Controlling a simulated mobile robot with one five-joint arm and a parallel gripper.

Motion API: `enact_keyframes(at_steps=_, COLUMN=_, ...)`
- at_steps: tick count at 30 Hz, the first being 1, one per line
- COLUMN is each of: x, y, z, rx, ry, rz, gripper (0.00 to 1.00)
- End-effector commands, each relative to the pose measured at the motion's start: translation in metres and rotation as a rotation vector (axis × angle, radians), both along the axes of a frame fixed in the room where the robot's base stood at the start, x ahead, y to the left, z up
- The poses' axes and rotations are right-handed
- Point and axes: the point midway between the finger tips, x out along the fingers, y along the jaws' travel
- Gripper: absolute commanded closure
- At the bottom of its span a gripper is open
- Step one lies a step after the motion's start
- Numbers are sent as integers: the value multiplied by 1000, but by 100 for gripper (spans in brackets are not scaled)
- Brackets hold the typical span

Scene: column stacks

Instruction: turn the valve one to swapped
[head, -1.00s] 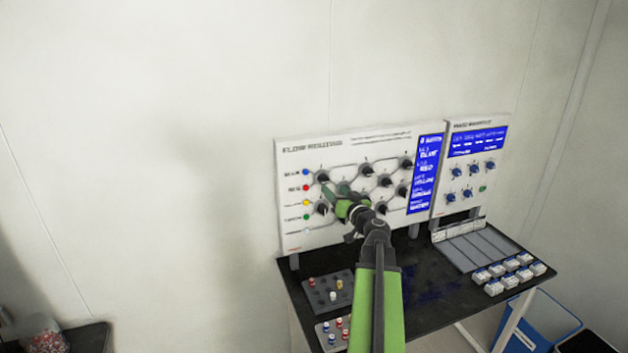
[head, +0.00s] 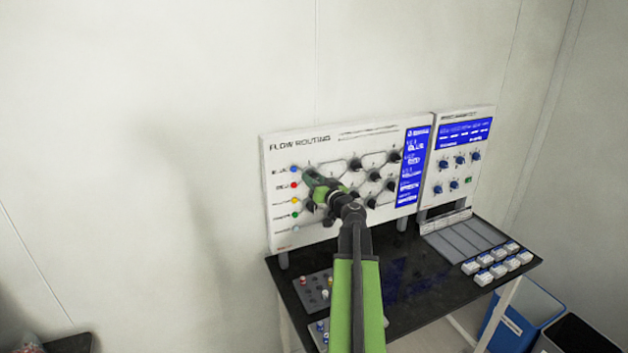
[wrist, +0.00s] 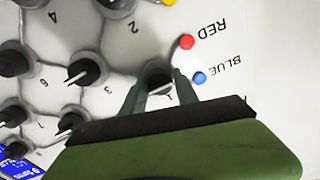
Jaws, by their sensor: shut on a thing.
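The white flow routing panel (head: 290,238) stands upright at the back of the bench, with several black valve knobs joined by grey lines. Valve one (wrist: 158,74) is the dark knob nearest the blue and red dots in the wrist view, where the panel appears upside down. My gripper (wrist: 160,84) is shut on this knob, one finger on each side. In the head view my gripper (head: 311,182) covers most of valve one at the panel's upper left.
Other knobs (wrist: 84,70) stand close beside my fingers. A blue screen (head: 413,165) is at the panel's right, and a second panel (head: 463,160) stands beyond it. Small white blocks (head: 498,262) and a peg tray (head: 313,292) lie on the black bench.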

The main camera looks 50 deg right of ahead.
Motion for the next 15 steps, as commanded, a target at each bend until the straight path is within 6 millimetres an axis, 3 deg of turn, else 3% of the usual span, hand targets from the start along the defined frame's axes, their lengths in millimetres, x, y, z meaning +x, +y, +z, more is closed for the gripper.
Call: enact_keyframes(at_steps=15, x=-1, y=-1, z=-1, rx=114, ry=-47, rz=-3, gripper=100)
